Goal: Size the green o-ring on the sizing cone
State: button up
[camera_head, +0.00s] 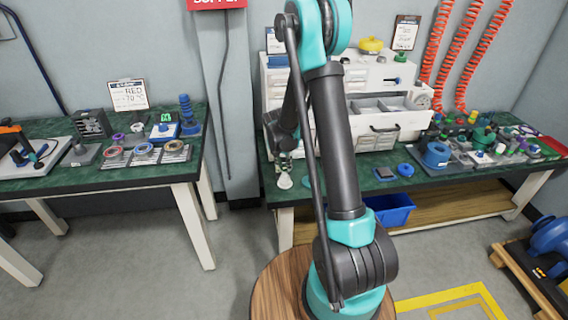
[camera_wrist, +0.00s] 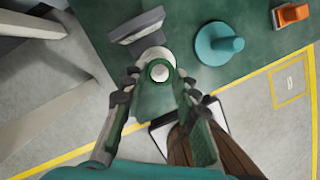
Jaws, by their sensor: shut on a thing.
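My gripper (camera_wrist: 159,84) is shut on the green o-ring (camera_wrist: 150,79), which lies between its two fingertips. In the wrist view a white round-topped piece, which looks like the sizing cone (camera_wrist: 160,69), shows within the ring. I cannot tell whether the ring is around the cone or only lined up above it. In the head view a small white piece (camera_head: 284,181), likely the same cone, stands at the right table's front left edge. My gripper (camera_head: 286,158) is small and partly hidden just above it there; the ring cannot be made out.
The right table (camera_head: 340,182) holds a white drawer cabinet (camera_head: 375,75), a blue ring-shaped piece (camera_head: 405,170) and crowded fittings at its right. A blue bin (camera_head: 392,212) is below. The left table (camera_head: 110,178) carries ring trays and a sign. My arm blocks the middle.

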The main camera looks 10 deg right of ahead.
jog(key=shift+f, duration=0.25)
jog(key=shift+f, duration=0.35)
jog(key=shift+f, duration=0.65)
jog(key=o, duration=0.8)
jog(key=shift+c, duration=0.2)
notch_tip(320, 180, up, 9)
dwell(0.5)
